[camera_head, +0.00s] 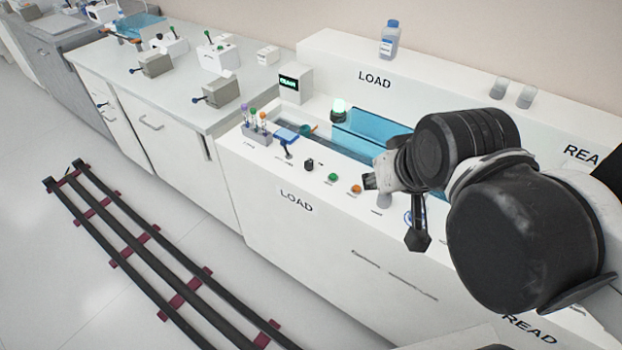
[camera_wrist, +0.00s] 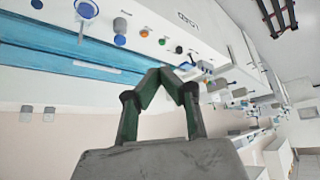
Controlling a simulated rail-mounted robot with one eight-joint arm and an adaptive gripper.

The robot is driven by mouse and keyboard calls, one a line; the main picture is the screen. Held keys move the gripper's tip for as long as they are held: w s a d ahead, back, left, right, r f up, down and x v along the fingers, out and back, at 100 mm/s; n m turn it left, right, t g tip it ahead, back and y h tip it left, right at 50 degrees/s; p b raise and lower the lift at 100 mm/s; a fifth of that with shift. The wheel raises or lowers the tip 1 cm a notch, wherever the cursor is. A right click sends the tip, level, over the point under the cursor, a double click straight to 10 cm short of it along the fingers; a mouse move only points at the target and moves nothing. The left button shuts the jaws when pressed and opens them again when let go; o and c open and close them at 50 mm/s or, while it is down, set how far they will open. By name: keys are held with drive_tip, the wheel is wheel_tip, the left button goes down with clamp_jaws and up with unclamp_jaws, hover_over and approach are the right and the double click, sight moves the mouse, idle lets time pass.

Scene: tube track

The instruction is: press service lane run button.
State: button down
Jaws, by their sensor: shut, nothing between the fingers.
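A green button (camera_head: 332,178) and an orange button (camera_head: 356,189) sit in a row on the white LOAD bench, right of a black knob (camera_head: 309,164). Their small labels are unreadable, so I cannot tell which is the service lane run button.
A rack of coloured-cap tubes (camera_head: 256,128) and a blue-topped lever (camera_head: 286,136) stand left of the buttons. A blue trough (camera_head: 375,131), lit green lamp (camera_head: 339,110) and small display box (camera_head: 296,83) are behind. A bottle (camera_head: 389,38) stands on the back ledge.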

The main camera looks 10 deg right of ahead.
drive_tip(key=shift+d, duration=0.1)
drive_tip(key=n+g+h+b, duration=0.35)
drive_tip(key=n+h, duration=0.55)
drive_tip(key=n, duration=0.4)
hover_over(332, 176)
wheel_tip(332, 176, down, 13)
drive_tip(key=shift+f+g+p, duration=0.15)
drive_tip(key=shift+g+p, duration=0.2)
drive_tip(key=shift+f+b, duration=2.9)
drive_tip(key=shift+f, duration=1.5)
drive_tip(key=shift+f, duration=0.1)
drive_tip(key=shift+f+b, duration=0.35)
drive_tip(key=shift+b, duration=0.1)
